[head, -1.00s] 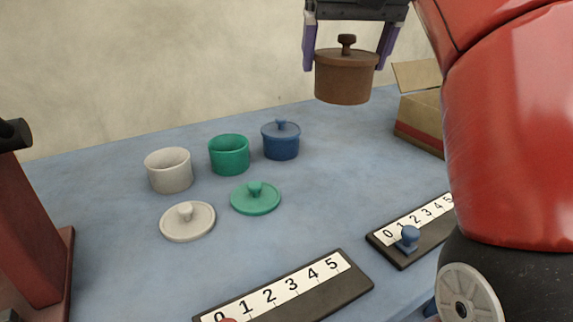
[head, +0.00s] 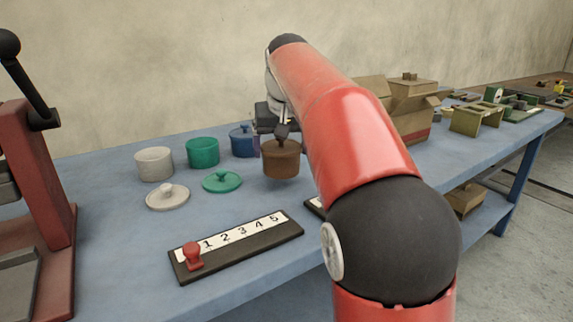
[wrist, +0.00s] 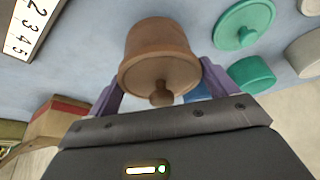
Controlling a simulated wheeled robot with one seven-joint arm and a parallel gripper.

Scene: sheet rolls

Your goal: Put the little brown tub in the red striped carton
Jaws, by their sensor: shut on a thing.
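The brown tub (head: 281,162), with its knobbed brown lid on, is held upright by my gripper. It looks a little above the blue table, but the gap is hard to judge. In the wrist view the purple fingers of my gripper (wrist: 161,74) are shut on either side of the tub (wrist: 160,42). In the head view my red arm partly hides the gripper. The red striped carton (head: 415,137) stands on the table to the right of the tub, behind my arm, flaps open. Its striped side also shows at the left of the wrist view (wrist: 68,106).
A white pot (head: 154,164), a green pot (head: 202,152) and a blue lidded pot (head: 243,141) stand left of the tub. White (head: 168,197) and green (head: 222,181) lids lie in front. A numbered black board (head: 236,246) with a red peg lies nearer. Green parts (head: 478,119) stand right.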

